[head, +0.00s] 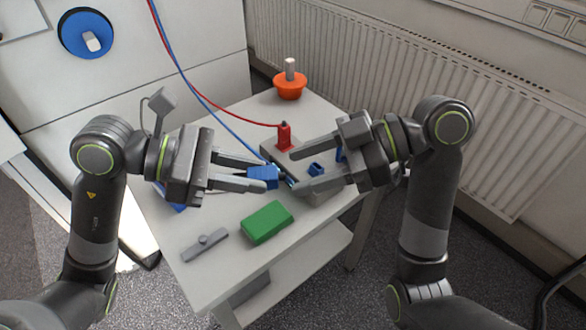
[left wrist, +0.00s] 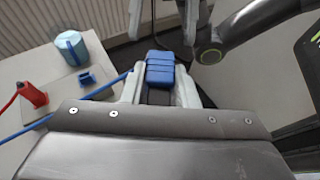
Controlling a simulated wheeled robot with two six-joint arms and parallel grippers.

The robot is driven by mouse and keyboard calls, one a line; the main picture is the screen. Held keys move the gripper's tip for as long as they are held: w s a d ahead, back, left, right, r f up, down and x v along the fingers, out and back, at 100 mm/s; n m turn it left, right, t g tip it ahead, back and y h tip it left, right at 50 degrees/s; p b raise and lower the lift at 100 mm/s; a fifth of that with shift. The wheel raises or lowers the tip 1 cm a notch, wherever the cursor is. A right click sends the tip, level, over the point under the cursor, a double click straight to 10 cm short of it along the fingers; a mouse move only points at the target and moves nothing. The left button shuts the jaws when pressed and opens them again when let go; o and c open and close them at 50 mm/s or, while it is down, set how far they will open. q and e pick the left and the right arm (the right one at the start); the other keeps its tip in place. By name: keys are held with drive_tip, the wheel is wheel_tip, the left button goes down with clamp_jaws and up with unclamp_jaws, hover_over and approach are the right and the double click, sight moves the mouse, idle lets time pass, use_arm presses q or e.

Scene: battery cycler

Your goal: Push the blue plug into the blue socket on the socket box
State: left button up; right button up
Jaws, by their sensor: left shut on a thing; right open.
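My left gripper (head: 264,174) is shut on the blue plug (head: 262,178) and holds it near the left side of the socket box. In the left wrist view the plug (left wrist: 160,70) sits between the fingers, with a blue cable running off to the left. The grey socket box (head: 318,196) stands on the table, partly hidden by my right gripper. The blue socket (head: 316,169) on it is right of the plug and apart from it. My right gripper (head: 301,165) is open over the box, its fingertips close to the plug.
A red plug (head: 284,137) with a red cable stands upright at the box's back. A green block (head: 268,222) and a grey latch-like part (head: 205,244) lie in front. An orange bowl (head: 290,88) with a grey peg stands at the table's back. A radiator (head: 390,75) lines the wall.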

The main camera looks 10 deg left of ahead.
drive_tip(key=shift+x, duration=1.4)
drive_tip(key=c, duration=0.9)
use_arm(q)
drive_tip(key=o, duration=1)
use_arm(e)
drive_tip(key=shift+c, duration=1)
use_arm(q)
drive_tip(key=shift+a, duration=0.15)
